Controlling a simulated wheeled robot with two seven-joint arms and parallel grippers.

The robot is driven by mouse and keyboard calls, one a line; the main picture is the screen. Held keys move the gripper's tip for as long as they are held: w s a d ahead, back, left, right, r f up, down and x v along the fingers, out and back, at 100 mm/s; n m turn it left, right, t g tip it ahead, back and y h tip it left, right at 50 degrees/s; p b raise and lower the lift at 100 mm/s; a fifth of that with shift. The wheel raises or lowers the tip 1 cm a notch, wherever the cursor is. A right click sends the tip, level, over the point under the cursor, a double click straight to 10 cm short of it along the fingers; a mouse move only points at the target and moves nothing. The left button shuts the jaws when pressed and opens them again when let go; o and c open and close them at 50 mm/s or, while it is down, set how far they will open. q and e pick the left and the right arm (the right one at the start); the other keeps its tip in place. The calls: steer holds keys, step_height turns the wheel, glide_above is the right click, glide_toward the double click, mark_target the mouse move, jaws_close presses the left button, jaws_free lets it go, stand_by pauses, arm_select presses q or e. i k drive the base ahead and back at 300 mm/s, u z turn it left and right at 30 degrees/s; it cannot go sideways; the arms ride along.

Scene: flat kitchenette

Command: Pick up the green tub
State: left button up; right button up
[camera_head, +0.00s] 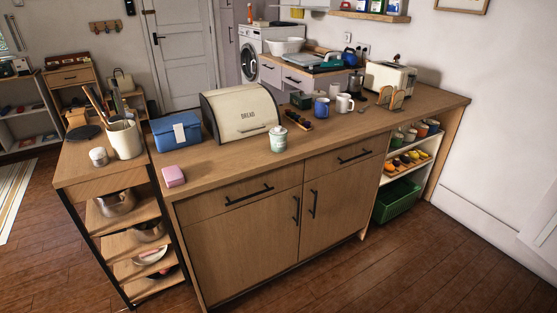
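A green plastic tub (397,201) with open, crate-like walls stands on the lowest level of the open shelf at the right end of the counter. Its inside looks empty from here, though part is shaded. A small pale green canister (278,141) with a white lid stands upright on the counter near the front edge. Neither of my grippers is in view.
The counter (225,165) holds a bread box (240,114), a blue box (177,132), a pink block (173,176), mugs (344,103) and a toaster (391,77). Produce (405,160) and jars fill shelves above the tub. The floor (450,250) in front is clear.

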mark_target(277, 140)
steer(key=z, duration=1)
steer(key=k, duration=0.15)
steer(key=u, duration=2.1)
steer(key=i, duration=1.05)
steer(key=z, duration=0.1)
